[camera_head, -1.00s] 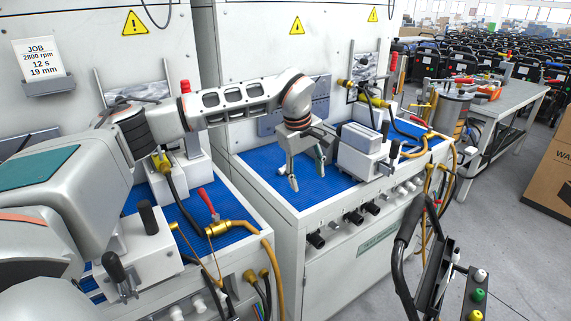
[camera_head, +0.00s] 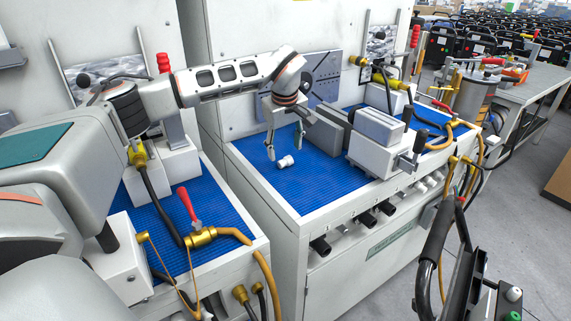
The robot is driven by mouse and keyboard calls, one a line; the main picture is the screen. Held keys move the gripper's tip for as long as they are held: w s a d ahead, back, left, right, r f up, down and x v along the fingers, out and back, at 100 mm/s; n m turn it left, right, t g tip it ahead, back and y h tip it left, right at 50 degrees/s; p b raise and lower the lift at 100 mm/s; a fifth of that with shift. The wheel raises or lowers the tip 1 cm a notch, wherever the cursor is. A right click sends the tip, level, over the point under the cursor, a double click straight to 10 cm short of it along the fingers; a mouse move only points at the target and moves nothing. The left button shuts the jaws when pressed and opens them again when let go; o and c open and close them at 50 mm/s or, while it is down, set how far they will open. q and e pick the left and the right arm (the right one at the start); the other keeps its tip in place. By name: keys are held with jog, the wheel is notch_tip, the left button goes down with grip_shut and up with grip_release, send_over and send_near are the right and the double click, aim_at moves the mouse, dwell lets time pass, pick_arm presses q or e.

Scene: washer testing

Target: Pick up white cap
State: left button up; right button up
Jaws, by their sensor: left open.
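A small white cap (camera_head: 286,161) lies on its side on the blue mat (camera_head: 312,187) of the middle bench. My left gripper (camera_head: 284,151) hangs just above and behind it, pointing down, with its fingers apart and nothing between them. The cap shows just below and between the fingertips; I cannot tell whether either finger touches it. My right gripper is not in view.
A grey-white clamp block (camera_head: 377,137) with a black-knobbed lever stands right of the cap. A grey plate (camera_head: 325,77) leans on the cabinet behind. The left bench holds a red-handled brass valve (camera_head: 200,237) and hoses. The mat in front of the cap is clear.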

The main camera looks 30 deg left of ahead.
aim_at(285, 159)
pick_arm(q)
jog(key=b+x, duration=0.1)
jog(key=x, duration=0.3)
jog(key=shift+f, duration=0.2)
jog(key=shift+w+a+f, duration=0.1)
jog(key=shift+f, duration=0.15)
jog(key=shift+r, duration=0.2)
jog(key=shift+c, duration=1.1)
jog(key=c, duration=0.6)
jog(key=shift+c, duration=1.3)
